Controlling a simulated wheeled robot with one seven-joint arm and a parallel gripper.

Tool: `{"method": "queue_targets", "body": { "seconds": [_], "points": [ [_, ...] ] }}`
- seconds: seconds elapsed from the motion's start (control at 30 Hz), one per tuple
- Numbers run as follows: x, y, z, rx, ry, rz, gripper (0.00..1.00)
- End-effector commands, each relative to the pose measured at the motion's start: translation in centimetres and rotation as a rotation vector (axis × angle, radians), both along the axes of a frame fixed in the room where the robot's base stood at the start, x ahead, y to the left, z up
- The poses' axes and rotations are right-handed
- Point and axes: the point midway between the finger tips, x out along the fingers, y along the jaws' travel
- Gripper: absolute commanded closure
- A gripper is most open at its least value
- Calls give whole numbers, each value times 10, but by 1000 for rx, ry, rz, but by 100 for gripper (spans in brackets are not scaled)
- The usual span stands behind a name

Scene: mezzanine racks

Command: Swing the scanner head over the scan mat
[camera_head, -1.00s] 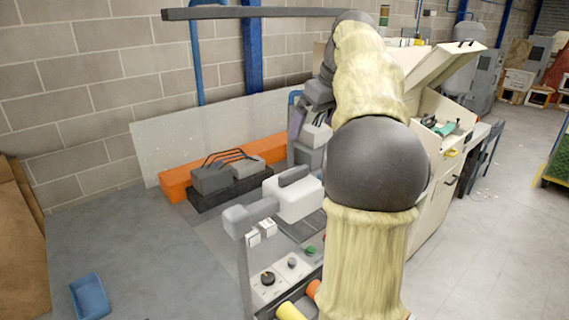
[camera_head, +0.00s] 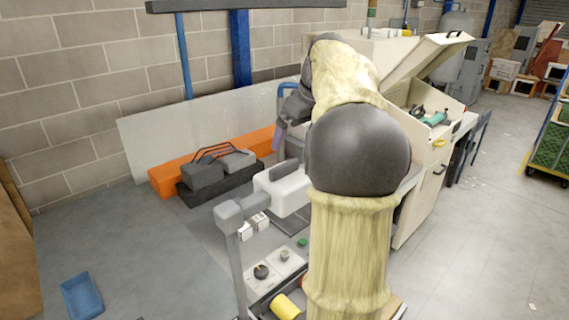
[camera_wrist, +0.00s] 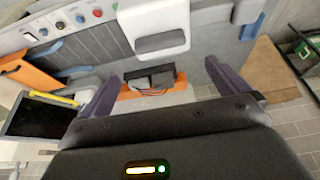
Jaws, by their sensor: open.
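The scanner head (camera_head: 283,190) is a white box with a dark grey handle on top. It sits on a grey swing arm (camera_head: 230,212) from an upright post at the left of the bench. A dark mat (camera_head: 290,222), seemingly the scan mat, shows partly at the head's near right side; my arm hides some of the bench. In the wrist view, a white box (camera_wrist: 153,30), likely the same head, is at top centre, beyond my fingers. My gripper (camera_wrist: 163,88) has its two purple fingers wide apart with nothing held between them.
Knobs and a green button (camera_head: 302,242) are on the bench front, near a yellow cylinder (camera_head: 285,305). Dark boxes (camera_head: 202,174) and an orange beam (camera_head: 163,180) lie behind. A blue tray (camera_head: 81,296) is on the floor at left. A cream machine (camera_head: 425,210) stands at right.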

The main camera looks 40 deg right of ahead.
Motion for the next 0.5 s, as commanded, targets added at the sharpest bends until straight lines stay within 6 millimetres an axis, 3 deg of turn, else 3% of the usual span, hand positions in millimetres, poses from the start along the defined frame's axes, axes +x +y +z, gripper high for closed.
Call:
{"method": "queue_targets", "body": {
  "seconds": [0.5],
  "points": [
    [34, 6, -83, 2, 4, 1, 0]
  ]
}}
